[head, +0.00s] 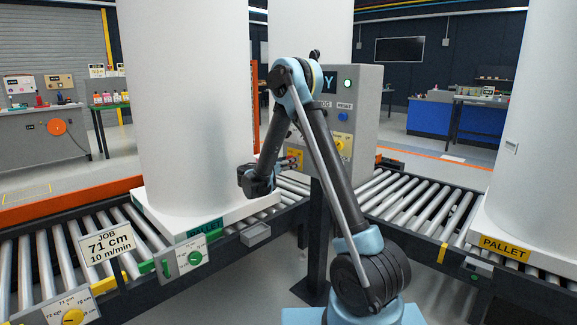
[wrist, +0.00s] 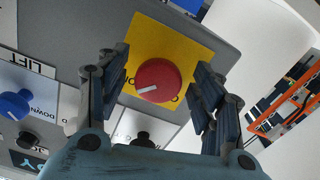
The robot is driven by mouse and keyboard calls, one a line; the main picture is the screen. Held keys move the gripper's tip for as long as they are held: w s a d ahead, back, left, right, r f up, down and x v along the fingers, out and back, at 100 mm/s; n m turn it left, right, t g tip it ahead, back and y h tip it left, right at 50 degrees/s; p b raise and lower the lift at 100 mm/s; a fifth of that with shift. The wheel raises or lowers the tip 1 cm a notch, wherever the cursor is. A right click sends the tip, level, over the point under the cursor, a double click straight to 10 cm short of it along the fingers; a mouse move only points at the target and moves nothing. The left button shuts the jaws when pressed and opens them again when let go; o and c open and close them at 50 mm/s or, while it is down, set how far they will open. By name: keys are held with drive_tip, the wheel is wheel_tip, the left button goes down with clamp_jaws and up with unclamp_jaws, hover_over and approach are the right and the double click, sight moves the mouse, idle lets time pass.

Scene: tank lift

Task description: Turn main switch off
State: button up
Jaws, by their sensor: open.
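The main switch, a red round knob (wrist: 158,80) with a white pointer line, sits on a yellow plate (wrist: 150,35) in the wrist view. The line points to the left and slightly down in that picture. The plate's lettering is partly hidden. My gripper (wrist: 163,72) is open, with one finger on each side of the knob; I cannot tell whether either finger touches it. In the head view my gripper (head: 287,160) is at the lower left of the grey control box (head: 367,95), and the arm covers part of the box.
In the wrist view a blue knob (wrist: 14,104) marked DOWN and a black control (wrist: 143,139) are nearby. Roller conveyors (head: 420,205) and a white tank (head: 185,110) flank the arm.

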drive_tip(key=c, duration=1.1)
drive_tip(key=shift+n, duration=0.3)
drive_tip(key=shift+s+r+n, duration=0.1)
drive_tip(key=shift+r+n, duration=0.05)
drive_tip(key=shift+n, duration=4.15)
drive_tip(key=shift+r+n, duration=0.1)
drive_tip(key=shift+n, duration=4.2)
drive_tip(key=o, duration=1.1)
drive_tip(key=shift+d, duration=0.1)
